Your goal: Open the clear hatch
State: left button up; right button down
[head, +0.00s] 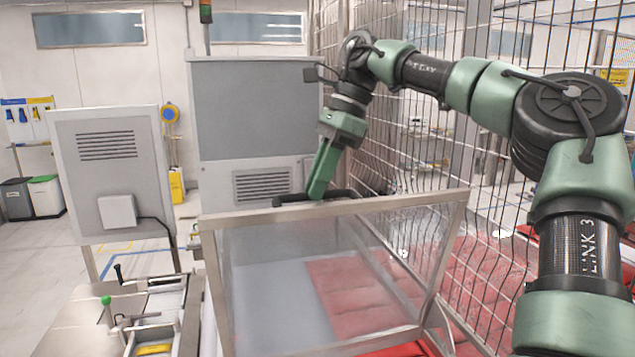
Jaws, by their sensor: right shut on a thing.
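The clear hatch (265,275) is a see-through panel in a metal frame in the middle foreground. It stands at a slant, its top rail across the middle of the head view. A black bar handle (345,194) sits along that top rail. My right gripper (316,193) comes down from above with its green fingers shut on the handle. The fingers cover part of the handle. Behind the panel show a pale grey surface and red pads. My left gripper is not in view.
A wire mesh fence (400,120) runs close behind my right arm. Grey cabinets (255,115) stand behind the hatch. A bench with a green-knobbed lever (106,300) is at the lower left. Open floor lies at the far left.

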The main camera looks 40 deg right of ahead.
aim_at(333, 210)
jog(key=shift+n+t+h, duration=0.3)
jog(key=shift+t+h, duration=0.3)
jog(key=shift+t, duration=0.3)
jog(key=s+a+b, duration=0.1)
jog(key=s+b, duration=0.1)
jog(key=b, duration=0.1)
jog(key=s+a+f+b, duration=0.1)
jog(key=s+b, duration=0.2)
jog(key=s+a+b, duration=0.2)
jog(key=b, duration=0.1)
jog(key=shift+s+a+f+b, duration=0.1)
jog(key=shift+s+f+b, duration=0.3)
jog(key=shift+r, duration=0.1)
jog(key=c, duration=1.4)
grip_release()
jog(key=v, duration=0.7)
jog(key=shift+r, duration=0.4)
